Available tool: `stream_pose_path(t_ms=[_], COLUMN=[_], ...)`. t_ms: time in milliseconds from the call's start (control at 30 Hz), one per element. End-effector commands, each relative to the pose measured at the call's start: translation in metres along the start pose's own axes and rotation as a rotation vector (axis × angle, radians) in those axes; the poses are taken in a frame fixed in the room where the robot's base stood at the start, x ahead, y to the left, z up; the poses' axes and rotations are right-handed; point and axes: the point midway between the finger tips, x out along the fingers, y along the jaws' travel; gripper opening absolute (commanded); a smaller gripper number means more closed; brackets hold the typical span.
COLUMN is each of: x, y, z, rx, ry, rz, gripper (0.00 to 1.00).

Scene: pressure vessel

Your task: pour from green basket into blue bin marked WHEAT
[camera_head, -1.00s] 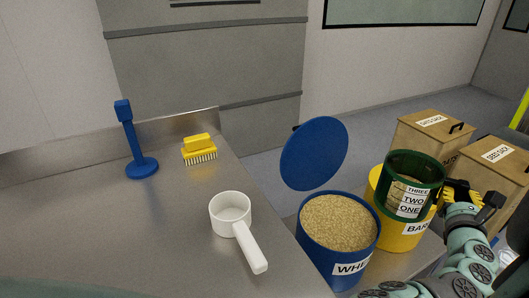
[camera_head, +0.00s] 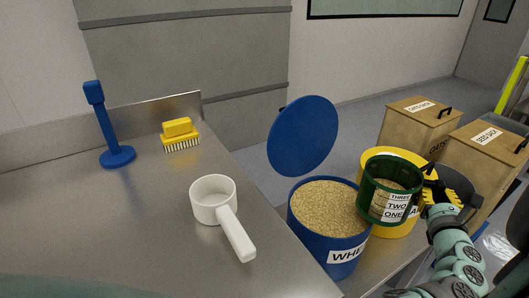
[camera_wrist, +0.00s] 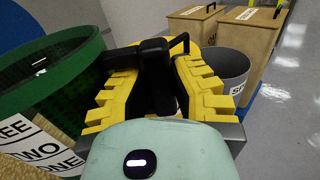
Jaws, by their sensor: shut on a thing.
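The green basket (camera_head: 391,209) has a dark green rim and a white label reading THREE, TWO, ONE; grain shows inside it. My gripper (camera_head: 437,193) is shut on its black handle, and the wrist view shows the yellow fingers around that handle (camera_wrist: 154,70). The basket (camera_wrist: 45,85) is upright, just right of the blue bin (camera_head: 309,238) and in front of the yellow bin. The blue bin has a label of which WHE shows, is full of grain (camera_head: 328,207), and its round blue lid (camera_head: 302,136) stands open behind it.
The yellow bin (camera_head: 395,232) stands behind the basket. Two wooden boxes (camera_head: 418,123) (camera_head: 488,150) and a grey container (camera_wrist: 230,66) are at right.

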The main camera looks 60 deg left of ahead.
Motion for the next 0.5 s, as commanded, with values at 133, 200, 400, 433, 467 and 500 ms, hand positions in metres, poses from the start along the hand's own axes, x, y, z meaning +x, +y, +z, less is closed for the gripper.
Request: stream_pose_path(t_ms=[133, 200, 400, 433, 467, 500], x=[0.001, 0.001, 0.001, 0.001, 0.001, 0.001], y=[0.007, 0.009, 0.015, 0.016, 0.018, 0.021], z=[0.013, 0.018, 0.032, 0.033, 0.034, 0.035], rx=[-0.051, -0.078, -0.16, -0.175, -0.194, -0.216], ry=[-0.004, -0.004, -0.005, -0.004, -0.005, -0.005], rz=[0.006, 0.006, 0.006, 0.006, 0.006, 0.007], gripper=[0.0, 0.0, 0.0, 0.0, 0.0, 0.0])
